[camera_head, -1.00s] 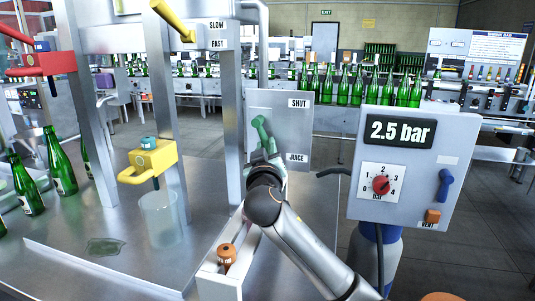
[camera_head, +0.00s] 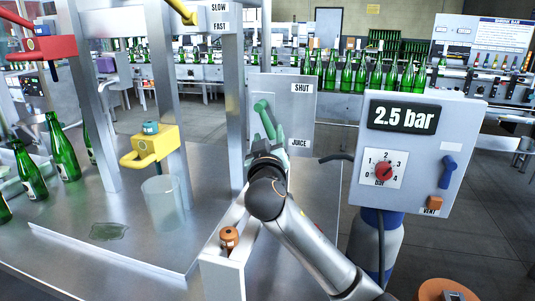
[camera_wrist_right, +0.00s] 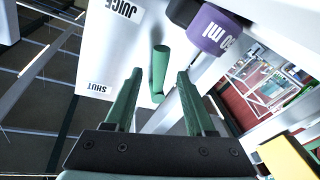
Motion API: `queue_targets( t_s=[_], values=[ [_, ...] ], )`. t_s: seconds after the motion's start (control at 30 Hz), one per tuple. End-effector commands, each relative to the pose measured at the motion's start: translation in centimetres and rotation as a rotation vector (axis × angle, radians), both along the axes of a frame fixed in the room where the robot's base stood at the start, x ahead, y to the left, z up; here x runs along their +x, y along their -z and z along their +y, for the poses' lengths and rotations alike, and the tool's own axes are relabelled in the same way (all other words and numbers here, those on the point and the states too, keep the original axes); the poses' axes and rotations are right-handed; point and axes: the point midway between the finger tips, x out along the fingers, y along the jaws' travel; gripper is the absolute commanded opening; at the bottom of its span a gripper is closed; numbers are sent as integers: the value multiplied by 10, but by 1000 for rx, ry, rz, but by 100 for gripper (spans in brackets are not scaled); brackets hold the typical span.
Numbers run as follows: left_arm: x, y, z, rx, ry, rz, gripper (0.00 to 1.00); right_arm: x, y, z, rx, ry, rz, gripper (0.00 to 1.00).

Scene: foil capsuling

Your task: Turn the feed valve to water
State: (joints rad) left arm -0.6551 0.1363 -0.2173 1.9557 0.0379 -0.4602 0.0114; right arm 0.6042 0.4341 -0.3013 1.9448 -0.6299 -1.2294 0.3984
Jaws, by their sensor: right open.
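The feed valve's green handle (camera_head: 264,118) sits on a grey panel (camera_head: 297,112) labelled SHUT at upper right and JUICE at lower right. No WATER label is readable. My right gripper (camera_head: 276,143) is just below the handle, partly overlapping its lower end. In the right wrist view, the open green fingers (camera_wrist_right: 159,84) stand either side of the handle (camera_wrist_right: 160,72), which shows beyond and between their tips. Contact cannot be told. My left gripper is not in view.
A grey post (camera_head: 235,110) rises left of the panel. A pressure box (camera_head: 420,150) reading 2.5 bar stands at right, with a black hose beside it. A purple cylinder (camera_wrist_right: 212,30) is near the fingers in the wrist view.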

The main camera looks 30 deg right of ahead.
Motion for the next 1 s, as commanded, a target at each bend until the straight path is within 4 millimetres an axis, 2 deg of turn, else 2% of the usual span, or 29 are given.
queue_targets(
  t_s=[0.3,0.5,0.87,1.0],
  values=[
    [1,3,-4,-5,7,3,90,-55,8,39,3,-4,-1,55],
    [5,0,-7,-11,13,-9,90,-76,10,54,2,-2,0,55],
    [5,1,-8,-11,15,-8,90,-82,10,57,1,-1,1,55],
    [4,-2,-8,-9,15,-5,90,-82,6,57,1,-1,0,41]
  ],
)
